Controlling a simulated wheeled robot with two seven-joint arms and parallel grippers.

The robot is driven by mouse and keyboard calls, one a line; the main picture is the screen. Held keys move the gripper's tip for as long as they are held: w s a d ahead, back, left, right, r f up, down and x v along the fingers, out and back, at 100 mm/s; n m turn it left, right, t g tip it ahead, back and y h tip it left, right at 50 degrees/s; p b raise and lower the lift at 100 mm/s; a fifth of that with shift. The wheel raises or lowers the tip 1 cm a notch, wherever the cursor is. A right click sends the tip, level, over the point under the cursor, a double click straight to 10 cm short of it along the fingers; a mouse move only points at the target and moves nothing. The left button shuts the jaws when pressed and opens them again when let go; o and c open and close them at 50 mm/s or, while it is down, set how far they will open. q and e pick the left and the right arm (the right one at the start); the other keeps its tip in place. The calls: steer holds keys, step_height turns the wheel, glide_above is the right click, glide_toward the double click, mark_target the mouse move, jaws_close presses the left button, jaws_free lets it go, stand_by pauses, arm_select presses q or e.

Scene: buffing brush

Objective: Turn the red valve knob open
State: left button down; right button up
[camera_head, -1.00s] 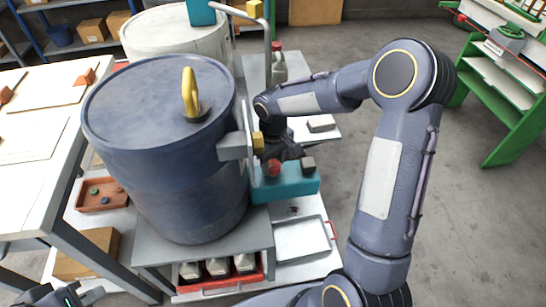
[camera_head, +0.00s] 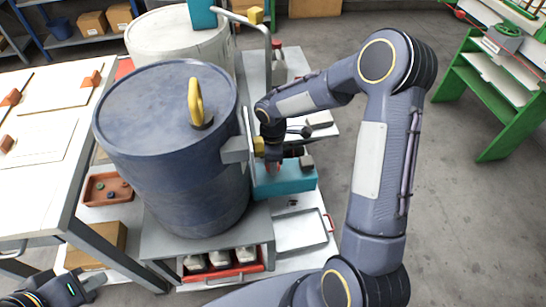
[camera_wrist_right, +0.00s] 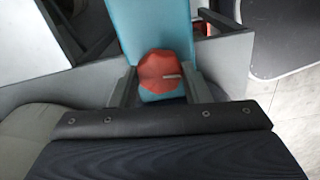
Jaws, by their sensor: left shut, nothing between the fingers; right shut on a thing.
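The red valve knob (camera_wrist_right: 160,72) is a rounded faceted knob with a pale line on its face. It sits on a teal body (camera_wrist_right: 152,25), which in the head view (camera_head: 290,182) is beside the blue drum. My right gripper (camera_wrist_right: 160,80) has one finger on each side of the knob and is shut on it. In the head view the right gripper (camera_head: 272,158) comes down from above and hides most of the knob. My left gripper (camera_head: 88,284) is shut and empty at the lower left, far from the knob.
A large blue drum (camera_head: 170,150) with a yellow handle (camera_head: 196,100) stands left of the valve. A grey bent pipe (camera_head: 268,60) rises behind the valve. A white table (camera_head: 40,150) is at the left. Open floor (camera_head: 440,220) is at the right.

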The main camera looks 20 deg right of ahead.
steer(key=shift+r+n, duration=0.1)
steer(key=shift+n, duration=0.5)
steer(key=shift+n+p, duration=0.3)
steer(key=o, duration=1)
steer(key=shift+c, duration=0.2)
step_height(320, 180, up, 7)
steer(key=shift+r+p, duration=0.1)
steer(key=shift+p, duration=0.6)
steer(key=shift+r, duration=0.25)
